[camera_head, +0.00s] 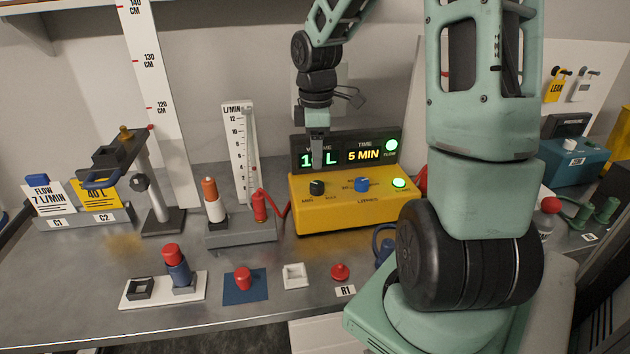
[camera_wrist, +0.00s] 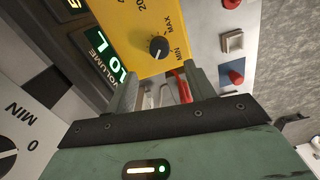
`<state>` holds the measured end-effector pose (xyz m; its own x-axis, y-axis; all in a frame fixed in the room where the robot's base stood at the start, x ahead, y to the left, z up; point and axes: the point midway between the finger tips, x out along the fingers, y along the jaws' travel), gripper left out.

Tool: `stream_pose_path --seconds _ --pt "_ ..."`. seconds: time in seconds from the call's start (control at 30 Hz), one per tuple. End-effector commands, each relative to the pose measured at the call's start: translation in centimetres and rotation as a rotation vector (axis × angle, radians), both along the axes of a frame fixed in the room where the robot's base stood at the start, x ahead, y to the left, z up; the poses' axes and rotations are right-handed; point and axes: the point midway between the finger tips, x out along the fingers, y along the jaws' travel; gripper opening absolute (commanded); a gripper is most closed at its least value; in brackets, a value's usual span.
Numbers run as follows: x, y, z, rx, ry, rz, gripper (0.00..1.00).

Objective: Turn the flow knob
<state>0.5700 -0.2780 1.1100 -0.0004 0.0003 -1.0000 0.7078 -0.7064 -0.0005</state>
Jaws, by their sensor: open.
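A yellow control box (camera_head: 338,209) stands mid-bench with a black knob (camera_head: 317,187) at its left and a blue knob (camera_head: 362,185) right of it. In the wrist view the black knob (camera_wrist: 159,47), marked MIN and MAX, lies ahead of the fingertips, apart from them. A second dark dial (camera_wrist: 6,152) on a pale plate, marked MIN and 0, is cut off at the lower left. No knob label reading flow is legible. My gripper (camera_head: 318,146) points down above the box, before its display; its fingers are apart and empty in the wrist view (camera_wrist: 162,83).
A L/MIN scale (camera_head: 237,150) stands left. A card (camera_head: 44,200) reads FLOW 7 L/MIN. A red hose (camera_head: 280,208) runs beside the box. Several small blocks line the front.

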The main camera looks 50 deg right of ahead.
Motion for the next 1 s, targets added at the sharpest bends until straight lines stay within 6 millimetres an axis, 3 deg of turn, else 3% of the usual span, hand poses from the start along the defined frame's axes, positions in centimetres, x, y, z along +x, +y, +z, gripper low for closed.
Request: stream_pose_path --seconds 0.2,0.4,0.87,1.0 --pt "0.0 0.1 -4.7 0.003 0.004 0.001 0.54" --pt "-0.1 0.1 -7.5 0.001 0.003 0.000 0.54" --pt "0.0 0.0 -8.6 0.000 0.000 -0.001 0.54" --pt "0.0 0.0 -8.6 0.000 0.000 -0.001 0.18"
